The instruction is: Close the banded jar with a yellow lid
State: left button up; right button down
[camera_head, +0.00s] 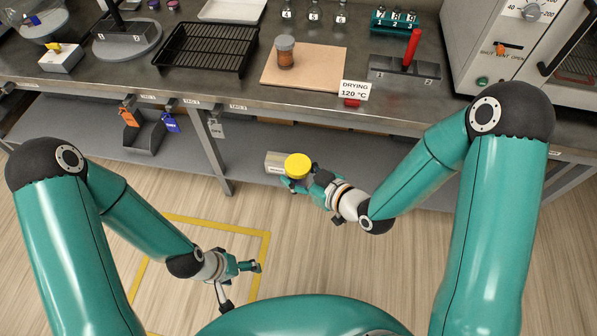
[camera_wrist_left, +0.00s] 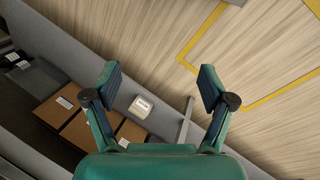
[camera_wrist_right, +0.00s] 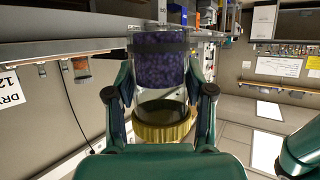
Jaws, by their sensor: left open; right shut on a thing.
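A jar (camera_wrist_right: 160,68) with purple contents sits between the fingers of my right gripper (camera_head: 302,183), which is shut on it in front of the bench. A yellow lid (camera_head: 298,165) is on top of this jar; the lid also shows in the right wrist view (camera_wrist_right: 162,128), at the jar's mouth. How tightly it sits cannot be told. In the head view the lid and fingers hide most of the jar. Another jar (camera_head: 286,52), with brown contents and a greyish upper part, stands upright on the tan board. My left gripper (camera_head: 257,267) is open and empty, low above the floor.
The tan board (camera_head: 325,68) lies on the bench beside a black rack (camera_head: 205,48). A stand with a red handle (camera_head: 411,50) and a drying sign (camera_head: 354,91) are to its right. An oven (camera_head: 520,45) stands far right. A small pale box (camera_head: 276,163) is behind the lid.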

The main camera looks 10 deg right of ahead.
pick_arm(q)
jog(key=w+d+r+n+g+y, duration=0.2)
jog(key=w+r+n+g+y, duration=0.3)
jog(key=w+r, duration=0.95)
jog(key=w+d+r+t, duration=0.1)
jog(key=d+r, duration=0.4)
jog(key=w+d+r+m+t, duration=0.1)
jog(key=d+r+t, duration=0.1)
jog(key=d+r, duration=0.2)
jog(key=w+d+r+t+h, duration=0.1)
jog(key=d+r, duration=0.4)
jog(key=r, duration=0.2)
jog(key=shift+w+d+r+m, duration=0.1)
jog(key=shift+d+r+m, duration=0.2)
jog(key=shift+d+r, duration=0.1)
